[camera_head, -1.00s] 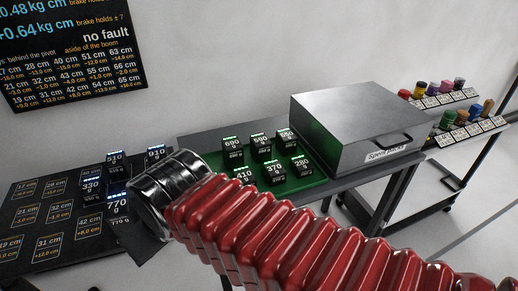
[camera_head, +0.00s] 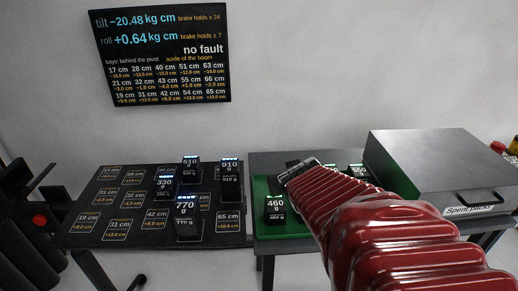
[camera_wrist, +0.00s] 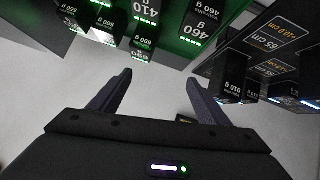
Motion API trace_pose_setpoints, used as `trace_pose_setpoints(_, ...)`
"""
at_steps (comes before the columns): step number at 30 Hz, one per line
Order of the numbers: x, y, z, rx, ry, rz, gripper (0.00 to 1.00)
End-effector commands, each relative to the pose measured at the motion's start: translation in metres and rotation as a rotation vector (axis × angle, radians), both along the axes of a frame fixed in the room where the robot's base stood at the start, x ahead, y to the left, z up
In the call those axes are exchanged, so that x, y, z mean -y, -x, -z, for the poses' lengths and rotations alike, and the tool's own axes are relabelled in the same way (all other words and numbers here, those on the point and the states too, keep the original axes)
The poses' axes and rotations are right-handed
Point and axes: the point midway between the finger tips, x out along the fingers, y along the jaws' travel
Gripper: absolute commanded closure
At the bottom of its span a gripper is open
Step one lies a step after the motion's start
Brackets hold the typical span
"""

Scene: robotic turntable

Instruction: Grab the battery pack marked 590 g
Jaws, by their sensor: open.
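The battery pack marked 590 g cannot be surely picked out in the head view, where my red arm covers most of the green tray (camera_head: 262,229). In the wrist view, labels are upside down; a dark pack (camera_wrist: 103,22) at upper left seems to read 590 g, but the print is small. The 460 g pack (camera_head: 276,208) stands at the tray's left front. The 550 g pack (camera_head: 361,173) shows at the back right. My gripper (camera_wrist: 158,78) is open, with nothing between its fingers. In the head view its dark end is over the tray's left part.
Packs marked 510, 910, 330 and 770 g (camera_head: 187,218) stand on the black bay board (camera_head: 105,228) at left. A grey box marked "Spent packs" (camera_head: 440,160) stands right of the tray. A wall screen (camera_head: 160,55) hangs behind.

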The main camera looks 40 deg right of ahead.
Motion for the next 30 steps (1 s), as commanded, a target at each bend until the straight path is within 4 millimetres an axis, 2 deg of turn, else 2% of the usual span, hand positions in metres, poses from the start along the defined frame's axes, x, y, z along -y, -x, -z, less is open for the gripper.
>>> trace_pose_setpoints(1,0.017,0.002,0.005,0.011,0.008,0.016,0.3)
trace_pose_setpoints(6,0.064,0.006,0.014,0.073,0.035,0.042,0.3)
trace_pose_setpoints(15,0.127,0.029,0.04,0.185,0.03,0.045,0.3)
trace_pose_setpoints(22,0.156,0.054,0.06,0.279,-0.016,0.03,0.3)
trace_pose_setpoints(30,0.163,0.065,0.068,0.33,-0.045,0.013,0.3)
